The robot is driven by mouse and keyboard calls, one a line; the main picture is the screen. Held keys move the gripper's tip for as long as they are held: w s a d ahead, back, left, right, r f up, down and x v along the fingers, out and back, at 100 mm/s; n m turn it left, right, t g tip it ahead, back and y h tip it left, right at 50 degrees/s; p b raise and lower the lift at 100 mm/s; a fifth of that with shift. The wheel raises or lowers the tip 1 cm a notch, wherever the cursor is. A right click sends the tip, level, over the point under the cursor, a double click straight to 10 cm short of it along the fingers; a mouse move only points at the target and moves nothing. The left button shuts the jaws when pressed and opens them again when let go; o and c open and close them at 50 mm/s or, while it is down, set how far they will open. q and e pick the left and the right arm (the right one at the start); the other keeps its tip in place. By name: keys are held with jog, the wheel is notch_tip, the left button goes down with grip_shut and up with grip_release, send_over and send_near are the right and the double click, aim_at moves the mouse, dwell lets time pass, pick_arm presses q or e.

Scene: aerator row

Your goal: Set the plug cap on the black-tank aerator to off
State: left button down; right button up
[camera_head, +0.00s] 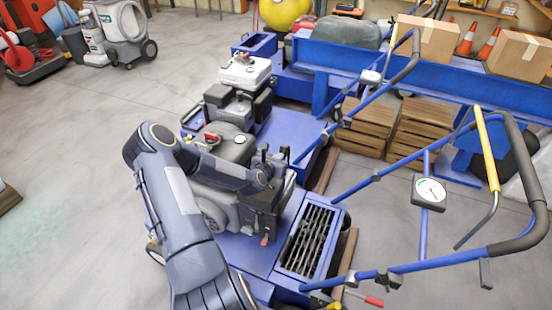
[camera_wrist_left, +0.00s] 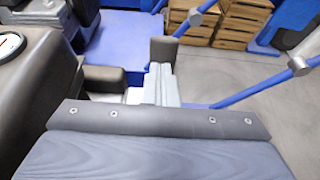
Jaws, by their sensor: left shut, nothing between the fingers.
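The black-tank aerator is the nearest blue machine (camera_head: 245,250). Its dark tank (camera_head: 234,147) shows behind my left forearm, with a red part at its left. In the left wrist view a dark rounded engine part (camera_wrist_left: 38,85) with a round dial fills the left side. My left gripper (camera_head: 274,160) is at the right side of this engine, above the blue deck. Its fingers (camera_wrist_left: 161,80) are together and empty in the left wrist view. I cannot make out the plug cap or its setting; my forearm hides part of the engine. My right gripper is not in view.
A white-tank aerator (camera_head: 245,70) stands behind. Blue handlebars (camera_head: 425,195) with a gauge (camera_head: 429,192) reach out at the right. A red-tipped lever (camera_head: 264,241) is low on the near engine. Wooden crates (camera_head: 362,130) stand behind right.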

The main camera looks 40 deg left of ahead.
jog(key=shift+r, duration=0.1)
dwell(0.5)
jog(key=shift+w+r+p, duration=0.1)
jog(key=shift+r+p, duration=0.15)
jog(key=shift+p, duration=0.15)
